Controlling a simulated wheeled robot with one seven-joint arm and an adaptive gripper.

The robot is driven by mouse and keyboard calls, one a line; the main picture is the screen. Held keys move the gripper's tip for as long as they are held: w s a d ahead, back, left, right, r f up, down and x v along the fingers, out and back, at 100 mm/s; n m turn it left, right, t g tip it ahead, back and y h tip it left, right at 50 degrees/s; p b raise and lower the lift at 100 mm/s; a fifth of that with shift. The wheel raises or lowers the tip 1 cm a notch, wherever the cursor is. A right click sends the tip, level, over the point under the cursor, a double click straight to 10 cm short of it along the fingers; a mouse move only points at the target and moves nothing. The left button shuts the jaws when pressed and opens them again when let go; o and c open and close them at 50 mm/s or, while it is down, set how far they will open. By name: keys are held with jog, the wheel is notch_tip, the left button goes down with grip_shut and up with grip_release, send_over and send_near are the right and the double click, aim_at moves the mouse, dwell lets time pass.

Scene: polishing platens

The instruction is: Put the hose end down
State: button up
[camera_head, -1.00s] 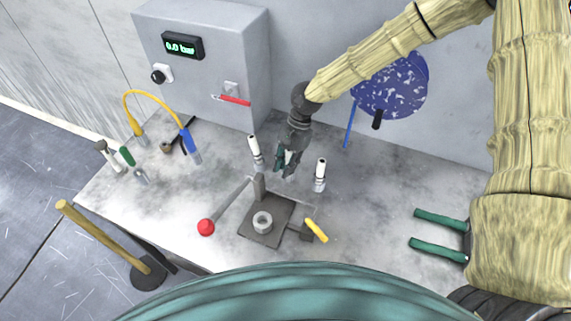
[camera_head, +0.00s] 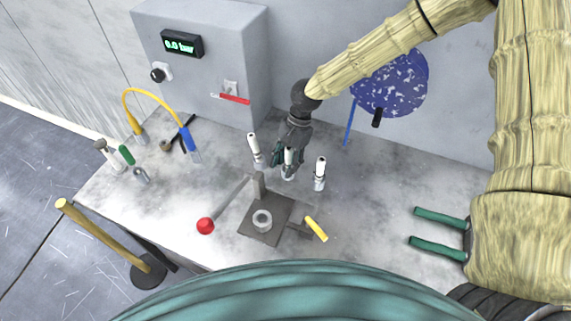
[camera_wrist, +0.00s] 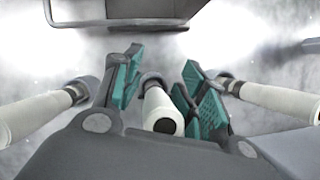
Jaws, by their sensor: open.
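Three white tubes with grey metal ends stand on the bench. The middle tube (camera_head: 289,156) is between the spread fingers of my gripper (camera_head: 283,156). In the wrist view, the middle tube (camera_wrist: 160,108) shows its dark open end, and the teal pads of my gripper (camera_wrist: 165,85) stand apart on either side of it. The left tube (camera_head: 255,148) and right tube (camera_head: 320,172) flank my gripper. A yellow hose (camera_head: 150,92) arches at the left, with a blue end (camera_head: 190,146) on the bench. I cannot tell which of these is the task's hose end.
A grey fixture plate (camera_head: 258,228) with a ring, a red-knobbed lever (camera_head: 206,226) and a yellow handle (camera_head: 317,229) lies in front. A grey box (camera_head: 205,60) reading 0.0 bar stands behind. A blue speckled disc (camera_head: 392,88) is behind my arm.

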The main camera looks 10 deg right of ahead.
jog(key=b+v, duration=0.3)
jog(key=v, duration=0.8)
jog(key=shift+r+b, duration=0.3)
jog(key=shift+r, duration=0.05)
jog(key=shift+d, duration=0.1)
dwell(0.6)
